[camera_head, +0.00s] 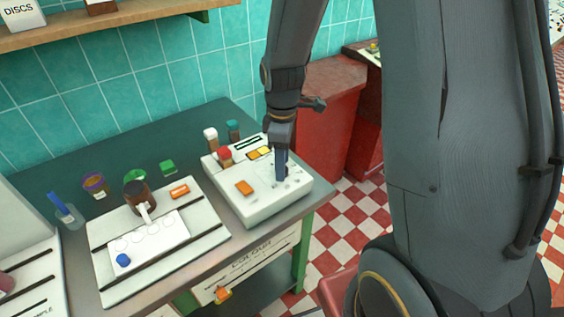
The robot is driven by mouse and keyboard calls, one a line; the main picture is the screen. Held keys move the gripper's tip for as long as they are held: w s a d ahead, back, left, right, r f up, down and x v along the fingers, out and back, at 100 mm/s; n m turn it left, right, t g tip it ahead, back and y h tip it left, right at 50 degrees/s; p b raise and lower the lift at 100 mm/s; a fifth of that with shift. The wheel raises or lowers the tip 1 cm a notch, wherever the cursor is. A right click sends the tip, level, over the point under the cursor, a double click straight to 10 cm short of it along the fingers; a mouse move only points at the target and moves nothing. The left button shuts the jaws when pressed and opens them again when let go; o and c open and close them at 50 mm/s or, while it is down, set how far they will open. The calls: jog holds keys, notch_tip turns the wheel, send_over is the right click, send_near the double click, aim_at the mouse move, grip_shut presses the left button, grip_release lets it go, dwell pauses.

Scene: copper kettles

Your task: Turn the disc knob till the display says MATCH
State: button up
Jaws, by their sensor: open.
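A white instrument box (262,205) stands at the right end of the dark green table. My gripper (282,178) points down over the right part of its top. Its dark fingers are seen almost edge-on, so the gap between them is hard to see. They are at or just above small parts on the panel, and I cannot tell whether they touch. The disc knob is not clearly visible; the fingers may hide it. I cannot read any MATCH wording on the box.
A white tray (213,243) with a brown jar (139,198) stands left of the box. Coloured-lid containers, including a purple one (96,185), are behind it. A wooden shelf (120,22) is above. Red cabinets (325,120) stand beyond the table's right edge.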

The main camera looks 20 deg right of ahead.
jog(key=shift+f, duration=0.3)
jog(key=shift+c, duration=0.5)
jog(key=c, duration=1)
jog(key=shift+m, duration=0.3)
jog(key=m+p, duration=0.1)
jog(key=m, duration=0.2)
jog(key=shift+m+p, duration=0.5)
jog(key=shift+m, duration=1.6)
jog(key=shift+w, duration=0.1)
